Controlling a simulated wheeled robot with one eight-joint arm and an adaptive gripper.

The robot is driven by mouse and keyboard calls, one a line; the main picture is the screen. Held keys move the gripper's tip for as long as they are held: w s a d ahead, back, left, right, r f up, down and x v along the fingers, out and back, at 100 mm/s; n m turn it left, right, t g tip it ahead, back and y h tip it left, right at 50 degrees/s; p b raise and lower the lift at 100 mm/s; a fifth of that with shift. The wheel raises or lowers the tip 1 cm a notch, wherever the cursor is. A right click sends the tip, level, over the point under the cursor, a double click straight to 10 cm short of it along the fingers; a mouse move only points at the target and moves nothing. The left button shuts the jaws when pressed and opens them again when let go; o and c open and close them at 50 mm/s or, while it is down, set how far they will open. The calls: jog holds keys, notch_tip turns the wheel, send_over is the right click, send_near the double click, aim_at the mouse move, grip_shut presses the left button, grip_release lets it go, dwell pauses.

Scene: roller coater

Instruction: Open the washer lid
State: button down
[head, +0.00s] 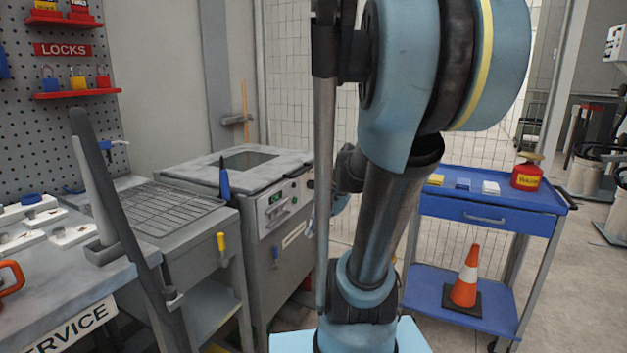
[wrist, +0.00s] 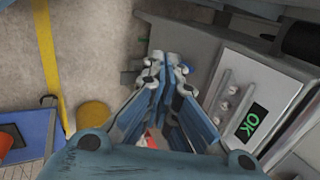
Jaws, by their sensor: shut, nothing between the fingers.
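The washer is a grey cabinet (head: 262,250) left of my arm in the head view. Its pale top (head: 200,173) has a darker rectangle (head: 247,160) in it; I cannot tell whether this is an opening or a panel in the lid. Its front control panel (head: 277,206) has a small green display.
A bench with a wire rack (head: 165,212) adjoins the washer on the left.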

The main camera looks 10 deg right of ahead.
jog(key=w+r+m+t+y, duration=0.1)
jog(key=w+r+m+y, duration=0.1)
jog(key=w+m, duration=0.5)
jog(key=m+t+y, duration=0.6)
jog(key=m+y, duration=0.1)
jog(key=m, duration=0.3)
send_near(304, 185)
jog(key=x, duration=0.6)
jog(key=shift+a+r, duration=0.1)
jog(key=shift+a, duration=0.05)
jog(key=shift+s+d+r, duration=0.15)
jog(key=shift+r, duration=0.35)
jog(key=shift+s+d+r, duration=0.1)
jog(key=shift+d+r, duration=0.05)
jog(key=shift+r, duration=0.35)
jog(key=shift+d+r, duration=0.2)
jog(key=shift+r, duration=0.8)
jog(key=shift+a+r, duration=0.1)
